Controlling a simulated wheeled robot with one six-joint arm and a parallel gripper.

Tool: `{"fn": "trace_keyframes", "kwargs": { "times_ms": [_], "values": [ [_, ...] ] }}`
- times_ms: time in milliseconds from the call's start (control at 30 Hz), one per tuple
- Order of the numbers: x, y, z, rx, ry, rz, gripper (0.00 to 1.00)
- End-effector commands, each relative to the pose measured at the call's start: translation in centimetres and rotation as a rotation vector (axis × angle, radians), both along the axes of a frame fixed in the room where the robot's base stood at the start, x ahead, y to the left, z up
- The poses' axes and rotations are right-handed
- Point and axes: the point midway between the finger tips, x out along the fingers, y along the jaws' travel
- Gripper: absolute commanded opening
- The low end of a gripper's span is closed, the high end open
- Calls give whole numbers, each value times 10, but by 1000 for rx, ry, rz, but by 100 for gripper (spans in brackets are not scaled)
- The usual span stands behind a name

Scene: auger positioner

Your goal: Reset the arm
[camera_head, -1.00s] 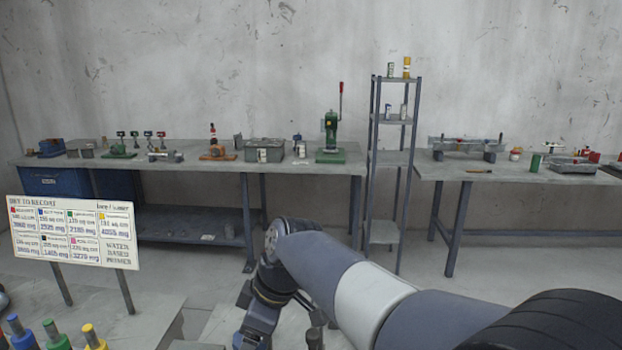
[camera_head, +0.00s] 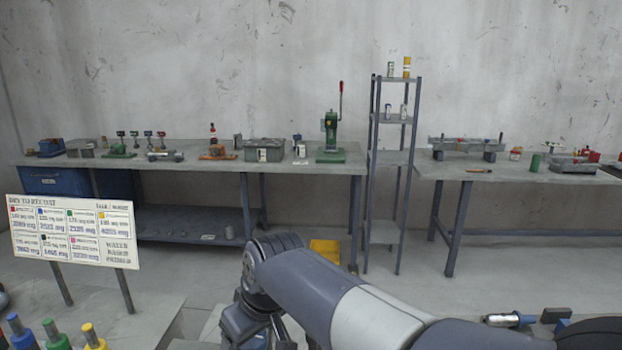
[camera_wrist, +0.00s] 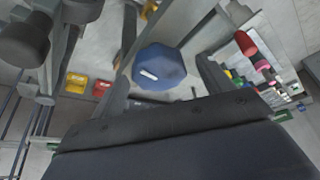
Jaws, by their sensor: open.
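My arm extends from the lower right of the head view, its jointed far end low in the middle. The fingertips are not clear there, cut off by the bottom edge. In the wrist view my gripper (camera_wrist: 168,78) shows as dark and grey parts along the bottom and sides, its jaws open. No object shows held between them. A blue many-sided object (camera_wrist: 160,72) with a white label lies on the floor beyond the jaws; I cannot tell its distance.
A left bench (camera_head: 200,163) and a right bench (camera_head: 540,172) carry tools, with a narrow shelf rack (camera_head: 394,158) between them. A lettered board (camera_head: 72,236) stands at left. Coloured pegs (camera_head: 55,334) are at lower left. A yellow patch (camera_head: 325,247) lies on the floor.

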Motion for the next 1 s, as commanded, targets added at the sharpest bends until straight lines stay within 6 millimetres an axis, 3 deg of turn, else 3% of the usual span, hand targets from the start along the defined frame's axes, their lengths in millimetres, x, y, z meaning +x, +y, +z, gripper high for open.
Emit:
{"fn": "trace_keyframes", "kwargs": {
  "times_ms": [1000],
  "values": [
    [-2, 3, -1, -1, -1, -573, 75]
  ]
}}
